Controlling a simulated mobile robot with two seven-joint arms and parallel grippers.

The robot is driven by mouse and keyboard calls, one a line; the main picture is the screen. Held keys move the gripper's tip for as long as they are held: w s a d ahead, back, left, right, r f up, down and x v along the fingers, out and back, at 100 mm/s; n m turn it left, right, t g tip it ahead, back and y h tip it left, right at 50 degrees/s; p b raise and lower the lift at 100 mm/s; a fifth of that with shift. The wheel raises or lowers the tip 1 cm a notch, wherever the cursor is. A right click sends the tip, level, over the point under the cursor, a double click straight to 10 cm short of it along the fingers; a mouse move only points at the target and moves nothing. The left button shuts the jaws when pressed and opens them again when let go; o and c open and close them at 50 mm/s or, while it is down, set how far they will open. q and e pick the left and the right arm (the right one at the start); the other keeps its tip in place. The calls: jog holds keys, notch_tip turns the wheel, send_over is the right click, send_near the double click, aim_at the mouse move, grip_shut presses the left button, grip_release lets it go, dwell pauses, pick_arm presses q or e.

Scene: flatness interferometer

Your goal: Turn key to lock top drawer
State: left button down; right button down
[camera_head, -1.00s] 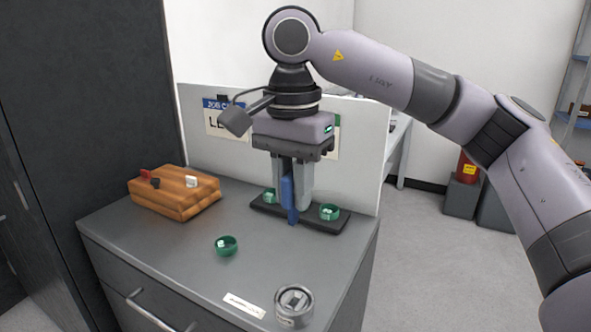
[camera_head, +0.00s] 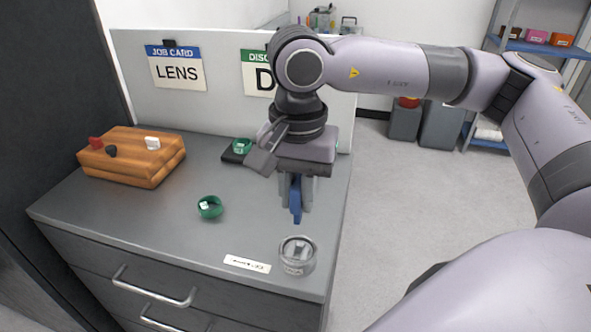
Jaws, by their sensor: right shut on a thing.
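My right gripper (camera_head: 298,196) is shut on a narrow blue upright piece that looks like the key (camera_head: 295,208). It holds it above the right part of the cabinet top, behind a round grey lock (camera_head: 297,257) with a slot-like recess. The key's lower end looks clear of the lock. The top drawer (camera_head: 90,257) is in the cabinet front below and looks closed, with a metal bar handle (camera_head: 150,290). My left gripper is not in view.
A wooden block (camera_head: 130,172) with small red, black and white pieces sits at left. A label (camera_head: 247,263) lies beside the lock. A panel (camera_head: 215,115) stands behind.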

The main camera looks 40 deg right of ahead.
aim_at(298, 223)
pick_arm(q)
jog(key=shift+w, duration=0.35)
pick_arm(e)
jog(key=shift+s+f, duration=0.15)
jog(key=shift+f, duration=0.1)
jog(key=shift+f, duration=0.1)
